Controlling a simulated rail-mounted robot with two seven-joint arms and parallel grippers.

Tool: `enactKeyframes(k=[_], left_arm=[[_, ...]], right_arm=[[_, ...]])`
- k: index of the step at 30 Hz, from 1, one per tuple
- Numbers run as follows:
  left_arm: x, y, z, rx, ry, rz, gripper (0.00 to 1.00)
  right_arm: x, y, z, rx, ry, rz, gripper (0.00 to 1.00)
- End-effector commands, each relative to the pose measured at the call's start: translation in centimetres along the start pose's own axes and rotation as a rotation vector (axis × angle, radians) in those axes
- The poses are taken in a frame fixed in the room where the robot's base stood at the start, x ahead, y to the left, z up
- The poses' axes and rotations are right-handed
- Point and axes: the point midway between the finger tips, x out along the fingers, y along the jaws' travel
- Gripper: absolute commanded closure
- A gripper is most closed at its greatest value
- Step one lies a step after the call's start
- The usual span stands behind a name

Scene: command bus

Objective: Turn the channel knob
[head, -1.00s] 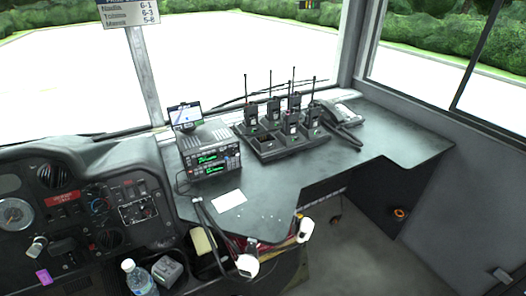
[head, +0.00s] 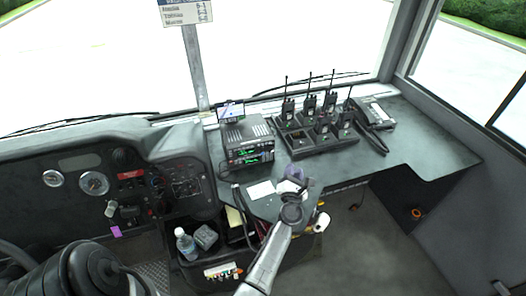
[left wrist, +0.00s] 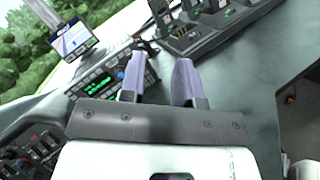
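The two-way radio (head: 249,152) stands on the dark counter with two lit green displays on its front. In the left wrist view the radio (left wrist: 97,86) is just beyond and left of the fingers. My left gripper (head: 300,177) is to the right of the radio's front and a little nearer, over the counter. In the left wrist view its two purple fingers (left wrist: 160,80) stand apart with nothing between them. My right gripper is not in view.
A charger rack with several handheld radios (head: 318,139) stands right of the radio, with a telephone handset (head: 374,140) beyond it. A small screen (head: 231,112) sits behind the radio. A white card (head: 261,190) lies in front. A bottle (head: 186,245) stands lower left.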

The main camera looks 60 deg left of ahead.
Motion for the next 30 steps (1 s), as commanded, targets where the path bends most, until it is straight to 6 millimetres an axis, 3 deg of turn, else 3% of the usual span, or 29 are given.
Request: enactKeyframes(k=[3,6,14,20,30], left_arm=[[-0.5,1.0,-3.3,-0.188,0.149,0.125,0.7],[-1.1,1.7,-5.3,-0.302,0.229,0.215,0.7],[-1.6,2.6,-7.4,-0.428,0.309,0.328,0.7],[0.8,3.5,-8.2,-0.431,0.31,0.335,0.7],[6.5,4.9,-10.5,-0.43,0.309,0.333,0.7]], right_arm=[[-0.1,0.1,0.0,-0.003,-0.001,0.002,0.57],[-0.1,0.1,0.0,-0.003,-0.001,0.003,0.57],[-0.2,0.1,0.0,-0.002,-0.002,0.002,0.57],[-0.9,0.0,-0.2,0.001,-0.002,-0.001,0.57],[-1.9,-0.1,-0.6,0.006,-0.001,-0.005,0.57]])
